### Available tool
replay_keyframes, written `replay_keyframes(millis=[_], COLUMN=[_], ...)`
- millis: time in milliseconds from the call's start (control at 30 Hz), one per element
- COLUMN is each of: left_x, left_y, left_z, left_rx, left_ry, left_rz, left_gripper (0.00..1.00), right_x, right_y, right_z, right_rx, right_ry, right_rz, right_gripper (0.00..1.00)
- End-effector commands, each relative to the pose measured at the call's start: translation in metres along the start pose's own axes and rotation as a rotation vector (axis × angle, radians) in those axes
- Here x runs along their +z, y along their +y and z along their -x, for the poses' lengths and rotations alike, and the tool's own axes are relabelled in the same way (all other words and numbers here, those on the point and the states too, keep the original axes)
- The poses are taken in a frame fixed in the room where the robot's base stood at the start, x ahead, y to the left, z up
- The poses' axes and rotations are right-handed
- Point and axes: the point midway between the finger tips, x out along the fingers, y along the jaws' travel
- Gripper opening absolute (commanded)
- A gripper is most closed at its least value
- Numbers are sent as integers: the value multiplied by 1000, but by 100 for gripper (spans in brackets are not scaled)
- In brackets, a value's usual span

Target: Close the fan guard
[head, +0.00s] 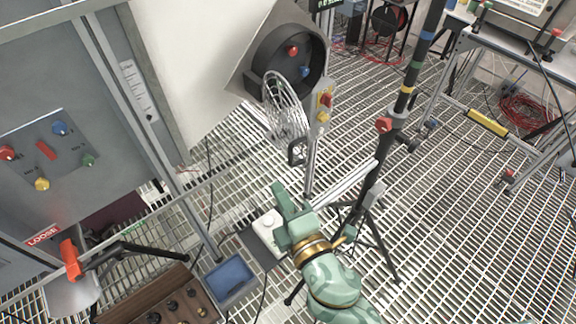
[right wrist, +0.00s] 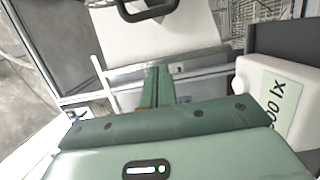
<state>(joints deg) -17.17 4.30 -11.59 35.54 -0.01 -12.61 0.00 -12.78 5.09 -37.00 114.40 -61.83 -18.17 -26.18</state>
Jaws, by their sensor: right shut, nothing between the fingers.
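The fan (head: 290,62) is a dark round housing on a post, with a red and a blue knob inside it. Its wire guard (head: 284,108) hangs open below and in front of the housing. A black handle (head: 297,153) sits at the guard's lower end; it also shows at the top of the right wrist view (right wrist: 148,10). My right gripper (head: 279,188) is green, shut and empty. It is below the handle and apart from it; its fingers show in the right wrist view (right wrist: 158,84). My left gripper is not in view.
A white box (head: 268,232) is close beside my right gripper. A black tripod pole (head: 405,90) stands right of the fan. A grey cabinet panel (head: 45,150) is at the left, a blue tray (head: 230,278) below. Grating floor at the right is mostly clear.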

Motion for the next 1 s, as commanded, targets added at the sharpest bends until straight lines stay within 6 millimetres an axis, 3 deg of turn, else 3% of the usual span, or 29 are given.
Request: replay_keyframes(millis=[200,333,500,1000], left_x=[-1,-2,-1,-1], left_y=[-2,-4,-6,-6], left_z=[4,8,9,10], left_rx=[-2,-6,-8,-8], left_ry=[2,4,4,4], left_rz=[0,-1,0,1], left_gripper=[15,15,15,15], right_x=[0,23,36,42], right_y=[2,1,0,-1], right_z=[-47,-48,-52,-52], right_rx=[2,-1,-1,-2], right_ry=[0,-1,-1,7], right_rz=[0,2,0,-1], right_gripper=[0,0,0,0])
